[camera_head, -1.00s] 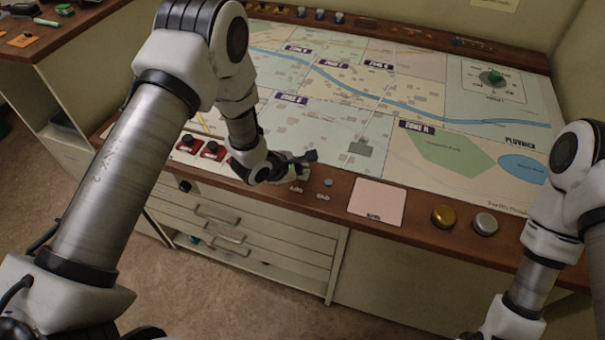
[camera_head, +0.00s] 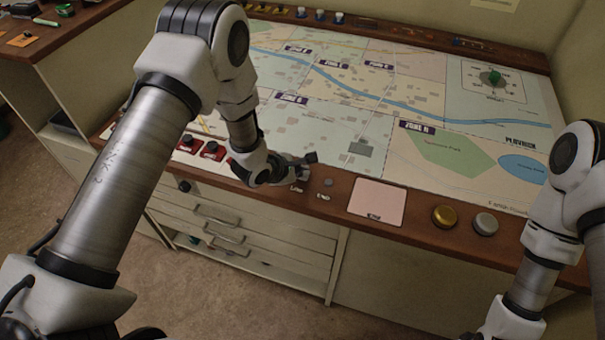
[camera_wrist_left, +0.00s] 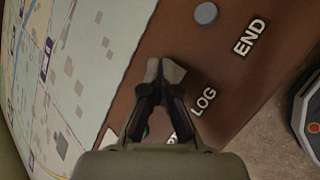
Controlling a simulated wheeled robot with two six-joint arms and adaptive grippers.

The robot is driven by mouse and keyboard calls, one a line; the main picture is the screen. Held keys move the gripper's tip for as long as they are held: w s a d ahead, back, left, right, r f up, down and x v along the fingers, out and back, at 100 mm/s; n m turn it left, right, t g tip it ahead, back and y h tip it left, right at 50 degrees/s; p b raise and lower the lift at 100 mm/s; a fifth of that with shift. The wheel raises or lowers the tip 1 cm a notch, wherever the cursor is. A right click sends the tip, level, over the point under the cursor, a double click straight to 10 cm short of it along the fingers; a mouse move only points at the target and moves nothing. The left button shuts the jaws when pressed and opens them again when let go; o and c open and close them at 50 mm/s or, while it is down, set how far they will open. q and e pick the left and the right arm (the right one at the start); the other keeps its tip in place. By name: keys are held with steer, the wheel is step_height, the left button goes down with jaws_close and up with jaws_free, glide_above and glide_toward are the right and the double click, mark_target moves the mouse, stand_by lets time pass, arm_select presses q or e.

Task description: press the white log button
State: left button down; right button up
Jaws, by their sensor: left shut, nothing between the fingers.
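My left gripper (camera_head: 307,165) is shut and empty, low over the front wooden strip of the console. In the left wrist view its closed fingertips (camera_wrist_left: 164,72) are over the brown wood, beside the LOG label (camera_wrist_left: 203,102). The LOG label also shows in the head view (camera_head: 296,188), just in front of the gripper. The white log button is not visible in either view; the gripper seems to cover its place. I cannot tell whether the fingertips touch it. My right gripper is out of view.
A grey round button (camera_wrist_left: 206,13) sits by the END label (camera_wrist_left: 248,37), close to the fingertips. Red buttons (camera_head: 212,150) lie left of the gripper. A pink pad (camera_head: 377,202), a gold button (camera_head: 444,216) and a silver button (camera_head: 485,224) lie to the right.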

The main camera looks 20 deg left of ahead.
arm_select(q)
steer(key=shift+r+p, duration=0.75)
steer(key=shift+r, duration=0.05)
step_height(320, 180, up, 5)
steer(key=p, duration=0.4)
steer(key=shift+r+p, duration=0.1)
steer(key=shift+p, duration=0.2)
stand_by(0.4)
